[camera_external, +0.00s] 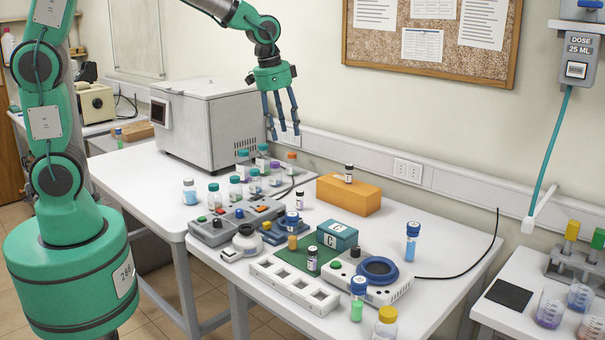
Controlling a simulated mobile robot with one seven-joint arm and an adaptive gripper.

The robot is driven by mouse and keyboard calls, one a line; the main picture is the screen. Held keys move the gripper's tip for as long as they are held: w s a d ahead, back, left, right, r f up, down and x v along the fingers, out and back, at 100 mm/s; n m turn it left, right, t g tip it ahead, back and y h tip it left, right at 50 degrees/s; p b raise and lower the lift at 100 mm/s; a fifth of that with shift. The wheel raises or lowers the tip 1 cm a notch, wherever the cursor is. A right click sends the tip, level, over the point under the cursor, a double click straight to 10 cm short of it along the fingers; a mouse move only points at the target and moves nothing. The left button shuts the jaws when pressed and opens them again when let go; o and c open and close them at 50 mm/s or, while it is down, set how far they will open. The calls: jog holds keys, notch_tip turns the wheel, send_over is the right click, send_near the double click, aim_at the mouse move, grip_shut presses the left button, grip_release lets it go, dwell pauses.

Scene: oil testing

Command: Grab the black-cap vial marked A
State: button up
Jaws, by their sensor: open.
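Several small vials with black caps show, and their letters are too small to read, so I cannot tell which is marked A. Another black-cap vial (299,201) stands on the table left of the block. A third black-cap vial (312,260) stands by the green mat (290,250) near the front. My gripper (284,132) is open and empty, fingers pointing down, in the air above the back of the table, up and left of the orange block.
Several teal-capped bottles (235,188) stand below my gripper in the picture. A grey box machine (208,122) is at the left. A teal box (337,236), a white rack (294,286) and a device with a blue ring (378,270) crowd the front. The table right of the orange block is mostly clear.

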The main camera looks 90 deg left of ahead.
jog(key=w+a+f+g+p, duration=0.1)
jog(key=w+a+f+p, duration=0.3)
jog(key=a+f, duration=0.75)
jog(key=n+g, duration=0.1)
send_over(300, 202)
jog(key=shift+h, duration=0.4)
jog(key=f, duration=0.6)
jog(key=f+p, duration=0.1)
jog(key=f, duration=0.2)
jog(key=shift+w+a+f, duration=0.1)
jog(key=shift+a+f, duration=0.25)
jog(key=shift+a, duration=0.05)
jog(key=shift+a+f, duration=0.15)
jog(key=shift+f, duration=0.1)
jog(key=shift+f, duration=0.1)
jog(key=shift+f, duration=4.15)
jog(key=shift+a+f+p, duration=0.15)
jog(key=shift+f+p, duration=0.4)
jog(key=shift+f, duration=2.1)
